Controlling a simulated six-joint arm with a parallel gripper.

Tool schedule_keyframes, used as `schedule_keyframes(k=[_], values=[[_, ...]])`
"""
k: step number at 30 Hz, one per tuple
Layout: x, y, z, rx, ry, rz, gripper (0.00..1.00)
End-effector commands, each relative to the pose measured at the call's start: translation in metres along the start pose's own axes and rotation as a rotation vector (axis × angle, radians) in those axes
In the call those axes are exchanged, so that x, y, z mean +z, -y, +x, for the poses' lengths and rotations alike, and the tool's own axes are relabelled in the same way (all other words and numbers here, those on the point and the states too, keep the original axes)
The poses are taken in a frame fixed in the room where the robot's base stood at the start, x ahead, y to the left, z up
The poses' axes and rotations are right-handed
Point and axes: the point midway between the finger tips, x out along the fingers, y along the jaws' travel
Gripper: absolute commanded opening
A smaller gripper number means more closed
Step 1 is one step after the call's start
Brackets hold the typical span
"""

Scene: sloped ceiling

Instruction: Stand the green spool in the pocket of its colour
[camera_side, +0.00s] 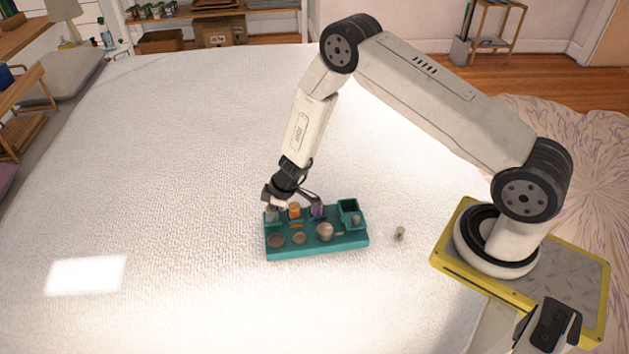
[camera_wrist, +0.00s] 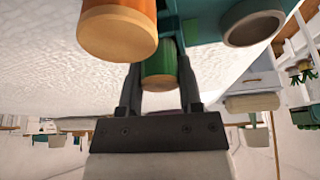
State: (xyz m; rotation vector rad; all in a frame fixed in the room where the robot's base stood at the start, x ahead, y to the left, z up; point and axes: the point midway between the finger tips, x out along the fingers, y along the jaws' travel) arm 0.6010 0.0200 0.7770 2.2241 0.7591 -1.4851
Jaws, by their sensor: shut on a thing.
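The green spool (camera_wrist: 160,60) is between the two fingers of my gripper (camera_wrist: 160,82) in the wrist view, with a pale brown end. My gripper is shut on it. In the side view my gripper (camera_side: 271,203) is over the back left corner of the teal rack (camera_side: 347,243). The pocket there is hidden under the gripper, so I cannot tell whether the spool is inside it or above it. An orange spool (camera_side: 294,211) stands beside it in the back row; a large orange spool end shows in the wrist view (camera_wrist: 118,28).
A purple piece (camera_side: 317,210) stands right of the orange spool. The rack's front row has round hollows (camera_side: 277,241) and a pale rounded piece (camera_side: 325,231). A small beige piece (camera_side: 399,233) lies right of the rack. The white surface leftward is clear.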

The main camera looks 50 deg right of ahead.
Motion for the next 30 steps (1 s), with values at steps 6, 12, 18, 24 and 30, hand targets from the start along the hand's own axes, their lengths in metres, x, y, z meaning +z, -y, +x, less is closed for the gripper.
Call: schedule_keyframes(k=[6, 12, 18, 24, 30], values=[[0.001, 0.0, 0.004, 0.0, 0.0, 0.001, 0.58], [0.003, 0.002, 0.005, -0.004, 0.003, 0.0, 0.8], [0.004, 0.004, 0.005, -0.007, 0.006, -0.001, 0.8], [0.002, 0.003, -0.002, -0.007, 0.006, -0.002, 0.8], [0.0, 0.001, -0.018, -0.003, 0.002, 0.001, 0.8]])
